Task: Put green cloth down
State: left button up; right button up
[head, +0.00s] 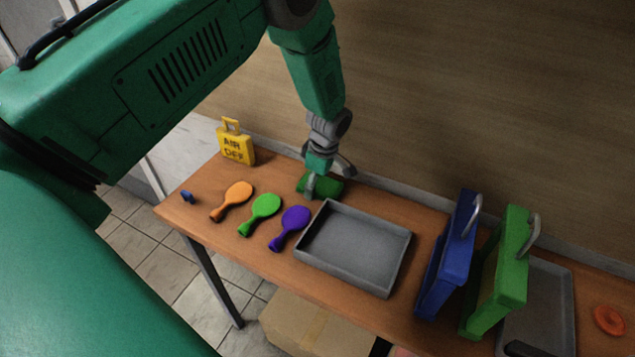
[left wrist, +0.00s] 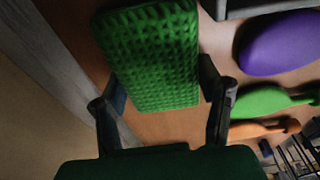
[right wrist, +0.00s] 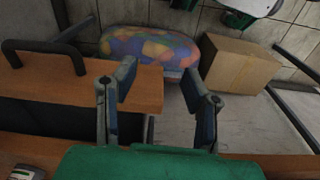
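The green cloth (head: 327,188) is a thick, textured pad near the back edge of the table, behind the grey tray. It also shows in the left wrist view (left wrist: 155,55). My left gripper (head: 316,182) is right over it. In the left wrist view its fingers (left wrist: 152,88) are spread wide, one on each side of the cloth. A gap shows by the left finger, while the right fingertip is close to the cloth's edge. My right gripper (right wrist: 158,74) is open and empty in the right wrist view; it is not in the head view.
A yellow "AIR OFF" block (head: 236,149) stands at the back left. Blue (head: 448,262) and green (head: 503,275) handled blocks stand at right. A cardboard box (right wrist: 240,66) is on the floor.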

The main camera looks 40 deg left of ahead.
pick_arm(q)
jog(key=o, duration=0.3)
jog(key=shift+d+r, duration=0.1)
jog(key=shift+d, duration=0.1)
